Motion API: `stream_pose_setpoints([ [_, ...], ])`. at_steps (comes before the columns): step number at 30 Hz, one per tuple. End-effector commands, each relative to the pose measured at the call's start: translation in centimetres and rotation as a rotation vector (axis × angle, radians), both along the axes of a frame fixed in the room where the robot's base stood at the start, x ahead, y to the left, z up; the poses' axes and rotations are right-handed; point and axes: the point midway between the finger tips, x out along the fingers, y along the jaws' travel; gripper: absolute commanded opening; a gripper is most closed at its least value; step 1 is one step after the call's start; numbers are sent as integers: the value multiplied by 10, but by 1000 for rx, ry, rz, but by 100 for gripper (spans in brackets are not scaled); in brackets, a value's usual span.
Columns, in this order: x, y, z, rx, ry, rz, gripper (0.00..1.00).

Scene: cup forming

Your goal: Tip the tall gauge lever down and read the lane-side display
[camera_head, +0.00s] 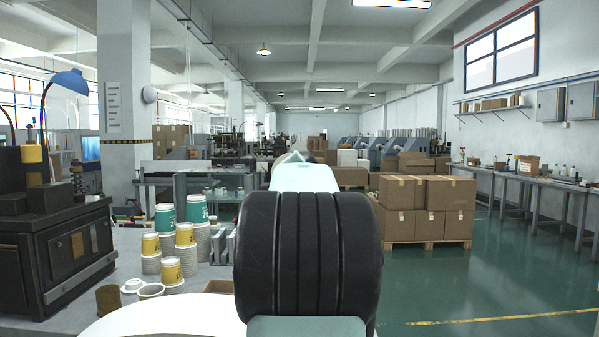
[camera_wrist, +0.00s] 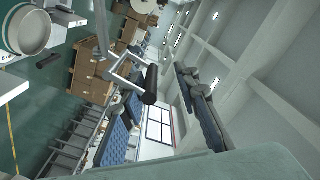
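In the wrist view, my gripper (camera_wrist: 157,88) is open, with blue ribbed pads on its two spread fingers. A metal rod with a dark cylindrical grip (camera_wrist: 151,84) shows between the fingertips; it looks like a lever. I cannot tell whether either finger touches it. A round, pale, metal-rimmed part (camera_wrist: 28,30) is at the upper left, with a small dark handle (camera_wrist: 48,61) near it. In the head view, my arm fills the middle and hides the gripper and lever. A lit blue screen (camera_head: 90,147) stands far left; I cannot tell whether it is the lane-side display.
Stacked paper cups (camera_head: 172,270) stand on the worktable (camera_head: 75,318) at left, beside a dark machine (camera_head: 50,250). Boxes on a pallet (camera_head: 430,245) stand at right. A long bench (camera_head: 530,183) follows the right wall. Green floor (camera_head: 480,280) lies open between.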

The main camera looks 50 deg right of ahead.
Motion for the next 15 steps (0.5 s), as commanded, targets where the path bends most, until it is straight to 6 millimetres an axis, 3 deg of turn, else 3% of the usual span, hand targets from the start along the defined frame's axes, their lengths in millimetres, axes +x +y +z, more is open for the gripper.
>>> stream_pose_setpoints([
  [15, -52, 65, 1, -3, 1, 0, 29],
])
